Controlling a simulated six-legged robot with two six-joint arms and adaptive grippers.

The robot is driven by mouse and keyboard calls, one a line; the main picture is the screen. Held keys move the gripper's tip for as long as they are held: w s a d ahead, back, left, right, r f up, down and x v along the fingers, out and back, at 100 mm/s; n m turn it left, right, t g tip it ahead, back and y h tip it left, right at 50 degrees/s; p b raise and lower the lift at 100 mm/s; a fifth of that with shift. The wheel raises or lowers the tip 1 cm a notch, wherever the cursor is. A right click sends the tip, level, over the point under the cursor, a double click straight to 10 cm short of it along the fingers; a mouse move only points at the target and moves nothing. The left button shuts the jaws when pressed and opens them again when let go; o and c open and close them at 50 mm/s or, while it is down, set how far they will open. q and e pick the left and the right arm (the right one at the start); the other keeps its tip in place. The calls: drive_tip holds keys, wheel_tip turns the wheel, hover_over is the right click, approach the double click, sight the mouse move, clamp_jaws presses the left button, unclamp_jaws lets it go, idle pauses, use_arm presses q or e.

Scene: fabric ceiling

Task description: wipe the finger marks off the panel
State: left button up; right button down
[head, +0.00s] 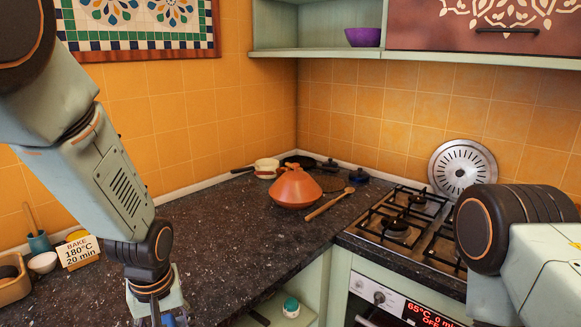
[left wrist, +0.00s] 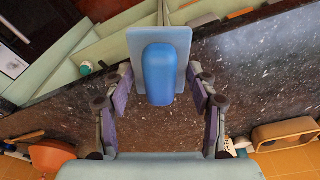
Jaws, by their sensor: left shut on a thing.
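My left gripper (left wrist: 160,82) is shut on a wiping pad with a blue, rounded grip (left wrist: 159,75) and a flat pale-blue plate (left wrist: 181,39). In the head view the left gripper (head: 160,318) is at the bottom edge, over the dark worktop, mostly cut off. The oven's control panel (head: 389,302) is at the bottom right, with a knob and a lit display reading 65°C and OFF. It is apart from the pad. I cannot make out finger marks on it. My right arm comes in from the right, but its gripper is out of view.
An orange tagine (head: 294,190), a wooden spoon (head: 329,204) and pans stand in the worktop's back corner. The hob (head: 402,226) lies above the oven. A "BAKE 180°C 20 min" card (head: 79,252) stands at left. The worktop's middle is clear. A jar (head: 291,308) sits on a lower shelf.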

use_arm(q)
drive_tip(key=shift+d+f+m+b, duration=0.15)
drive_tip(key=shift+f+m+b, duration=0.15)
drive_tip(key=shift+f+m, duration=0.15)
drive_tip(key=d+f+m+b, duration=0.3)
drive_tip(key=f+m+b, duration=0.1)
drive_tip(key=f+b, duration=0.7)
drive_tip(key=b, duration=0.3)
drive_tip(key=shift+w+d+f+h, duration=0.2)
drive_tip(key=shift+d+f+h, duration=0.2)
